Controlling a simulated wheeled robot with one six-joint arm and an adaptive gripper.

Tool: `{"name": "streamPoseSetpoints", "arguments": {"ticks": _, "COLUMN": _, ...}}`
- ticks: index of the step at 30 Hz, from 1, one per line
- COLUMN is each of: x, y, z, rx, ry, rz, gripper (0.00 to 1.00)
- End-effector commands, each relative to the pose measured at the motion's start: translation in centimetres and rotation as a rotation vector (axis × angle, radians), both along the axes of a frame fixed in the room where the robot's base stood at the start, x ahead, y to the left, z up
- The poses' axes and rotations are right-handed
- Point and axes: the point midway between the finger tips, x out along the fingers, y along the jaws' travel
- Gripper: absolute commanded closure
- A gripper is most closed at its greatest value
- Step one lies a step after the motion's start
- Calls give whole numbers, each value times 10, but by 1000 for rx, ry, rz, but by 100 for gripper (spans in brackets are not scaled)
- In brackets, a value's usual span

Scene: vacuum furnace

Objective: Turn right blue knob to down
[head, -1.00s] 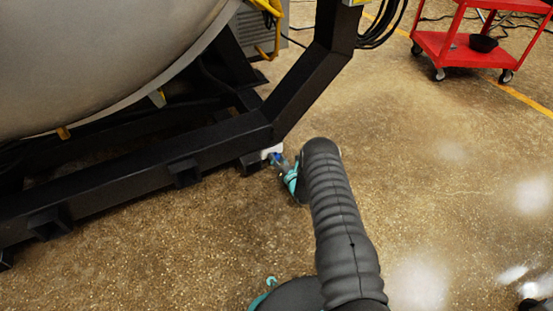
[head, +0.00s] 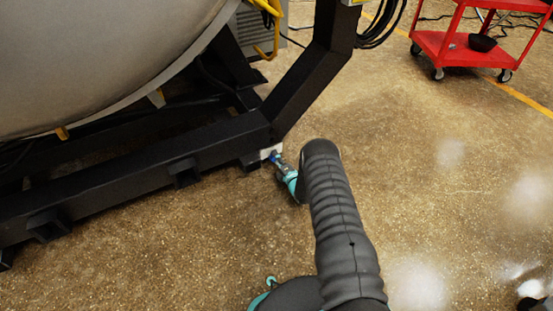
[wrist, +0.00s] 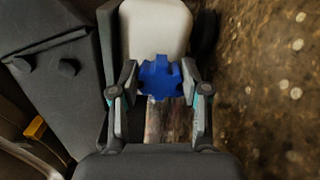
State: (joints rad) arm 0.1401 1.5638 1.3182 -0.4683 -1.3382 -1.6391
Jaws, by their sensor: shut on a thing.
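The blue knob (wrist: 160,78) sits on a white mount in the wrist view, with notches around its edge. In the head view a small blue part of the knob (head: 274,157) shows at the low corner of the black frame. My gripper (wrist: 157,90) reaches it, with one finger on each side of the knob, shut on it. In the head view my gripper (head: 283,170) is small and partly hidden by my arm. I cannot read the knob's exact turn position.
The black frame (head: 140,165) runs along the left under a large grey vessel (head: 90,60). A red cart (head: 470,50) stands at the far upper right. Black cables (head: 383,28) hang by the post. The floor (head: 440,150) on the right is clear.

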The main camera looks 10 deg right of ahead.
Motion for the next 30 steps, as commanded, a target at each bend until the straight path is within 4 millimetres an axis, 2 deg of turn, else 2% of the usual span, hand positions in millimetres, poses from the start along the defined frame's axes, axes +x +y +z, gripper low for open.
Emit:
{"name": "streamPoseSetpoints", "arguments": {"ticks": 15, "x": 0, "y": 0, "z": -3, "rx": 416, "ry": 136, "rz": -1, "gripper": 89}}
{"name": "streamPoseSetpoints", "arguments": {"ticks": 30, "x": 0, "y": 0, "z": -4, "rx": 580, "ry": 190, "rz": -1, "gripper": 89}}
